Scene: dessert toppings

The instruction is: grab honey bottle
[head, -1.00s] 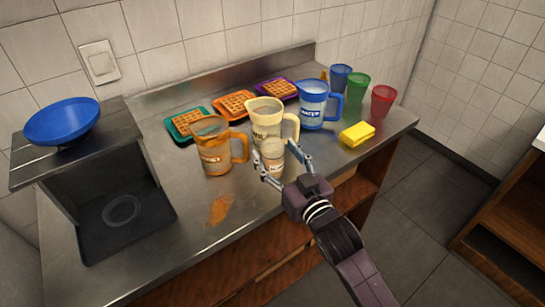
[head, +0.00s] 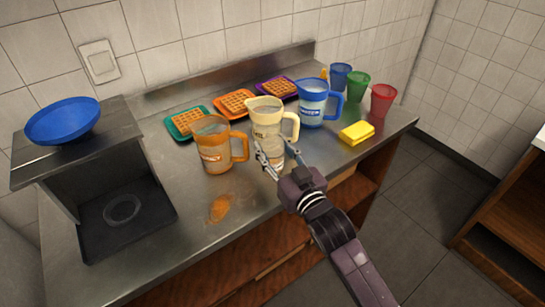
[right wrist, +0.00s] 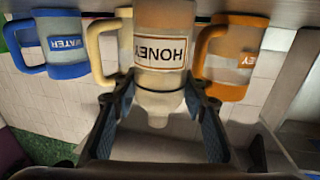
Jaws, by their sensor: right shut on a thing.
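The honey bottle (head: 273,152) is a pale, clear bottle standing in front of the cream jug in the head view. In the right wrist view the honey bottle (right wrist: 162,52) shows upside down, with its HONEY label and its nozzle pointing down the picture. My right gripper (head: 275,156) is shut on it, with one finger on each side; the fingers (right wrist: 160,95) also show in the right wrist view. Whether its base touches the counter is not clear. My left gripper is not in view.
Right behind the bottle is the cream jug (head: 264,113). An orange jug (head: 213,150) is close at left, a blue jug (head: 312,108) at right. A yellow sponge (head: 357,132), coloured cups (head: 357,88) and waffle plates (head: 186,123) are around. An orange spill (head: 220,208) lies on the counter (head: 185,230).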

